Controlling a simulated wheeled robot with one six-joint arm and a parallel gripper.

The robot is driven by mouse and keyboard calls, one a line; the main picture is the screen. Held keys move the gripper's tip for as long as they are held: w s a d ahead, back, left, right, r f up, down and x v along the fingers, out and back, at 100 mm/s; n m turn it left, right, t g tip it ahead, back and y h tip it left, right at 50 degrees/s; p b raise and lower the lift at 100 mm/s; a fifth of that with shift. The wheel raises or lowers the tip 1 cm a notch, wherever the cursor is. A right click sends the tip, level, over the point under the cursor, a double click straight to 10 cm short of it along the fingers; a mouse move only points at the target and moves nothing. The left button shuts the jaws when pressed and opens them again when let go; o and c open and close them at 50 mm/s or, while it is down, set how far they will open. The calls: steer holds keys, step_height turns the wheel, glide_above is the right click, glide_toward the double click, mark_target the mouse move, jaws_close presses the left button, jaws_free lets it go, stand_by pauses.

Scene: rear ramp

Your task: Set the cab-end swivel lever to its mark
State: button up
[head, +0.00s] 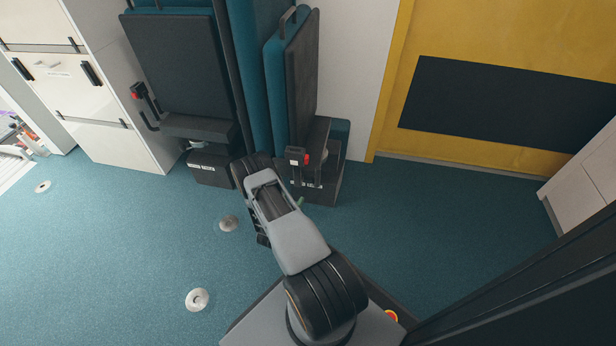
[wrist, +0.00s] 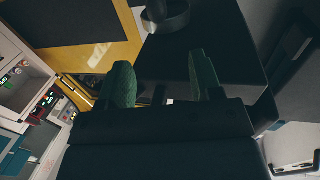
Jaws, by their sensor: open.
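I cannot tell which is the cab-end swivel lever, and no mark is readable. My gripper (wrist: 160,62) is open, with two green fingers apart and nothing held between them. Beyond the fingers, the wrist view shows a dark round post with a ring (wrist: 168,18) on a dark flat surface. In the head view my arm mostly hides the gripper, low by the right seat's base.
The right seat (head: 303,70) and left seat (head: 170,65) stand on dark bases. White drawers (head: 75,95) are at left, a yellow door (head: 480,135) at back right. Round floor fittings (head: 197,299) dot the teal floor. Floor is clear before the door.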

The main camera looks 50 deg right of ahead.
steer(key=shift+b+x, duration=2.35)
steer(key=shift+x, duration=4.35)
steer(key=shift+s+r, duration=0.15)
steer(key=shift+c, duration=0.2)
jaws_close()
